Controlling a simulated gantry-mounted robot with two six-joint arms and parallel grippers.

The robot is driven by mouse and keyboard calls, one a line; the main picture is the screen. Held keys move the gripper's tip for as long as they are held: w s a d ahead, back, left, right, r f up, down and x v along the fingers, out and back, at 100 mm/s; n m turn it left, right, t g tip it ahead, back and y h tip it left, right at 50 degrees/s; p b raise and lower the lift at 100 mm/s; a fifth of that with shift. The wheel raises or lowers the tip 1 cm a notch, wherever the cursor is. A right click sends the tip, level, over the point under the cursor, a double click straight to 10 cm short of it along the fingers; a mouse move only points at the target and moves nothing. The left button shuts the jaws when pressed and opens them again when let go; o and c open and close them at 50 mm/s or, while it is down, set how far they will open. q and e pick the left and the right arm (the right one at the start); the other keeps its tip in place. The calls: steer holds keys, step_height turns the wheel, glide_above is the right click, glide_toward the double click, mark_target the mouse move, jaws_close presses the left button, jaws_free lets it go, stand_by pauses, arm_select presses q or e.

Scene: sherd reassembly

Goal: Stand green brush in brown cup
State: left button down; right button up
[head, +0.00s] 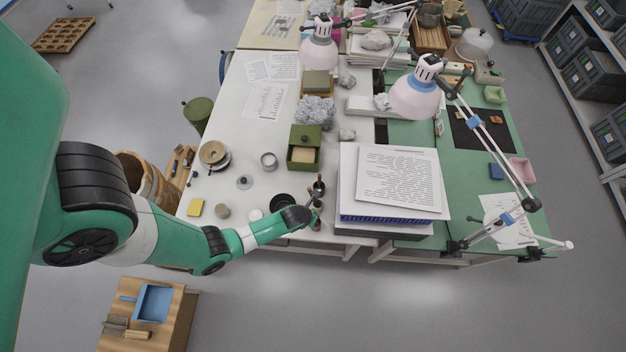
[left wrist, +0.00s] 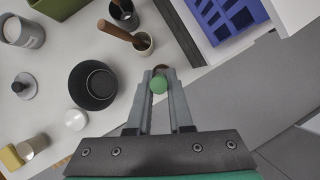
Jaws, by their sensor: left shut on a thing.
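My left gripper (left wrist: 160,92) is shut on the green brush (left wrist: 159,85), whose round green end shows between the fingertips in the left wrist view. The brush is seen nearly end-on, so its lower part is hidden. A small brown rim, which looks like the brown cup (left wrist: 161,68), shows just beyond the green end. I cannot tell whether the brush's lower end is inside it. In the head view my left gripper (head: 312,215) is at the front edge of the white table, and the brush and cup are too small to tell apart. My right gripper is not in view.
Beside the fingers stand a beige cup (left wrist: 144,46) holding a brown-handled tool and a dark cup (left wrist: 124,17) with another handle. A black bowl (left wrist: 92,86) lies left. A paper stack (head: 390,190) on a blue tray is close on the right.

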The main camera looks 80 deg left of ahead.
arm_select(q)
steer(key=shift+f+b, duration=1.95)
steer(key=shift+f, duration=0.65)
steer(key=c, duration=0.7)
jaws_free()
steer(key=shift+c, duration=0.2)
steer(key=p+v, duration=0.5)
steer(key=v, duration=0.6)
steer(key=shift+r, duration=0.35)
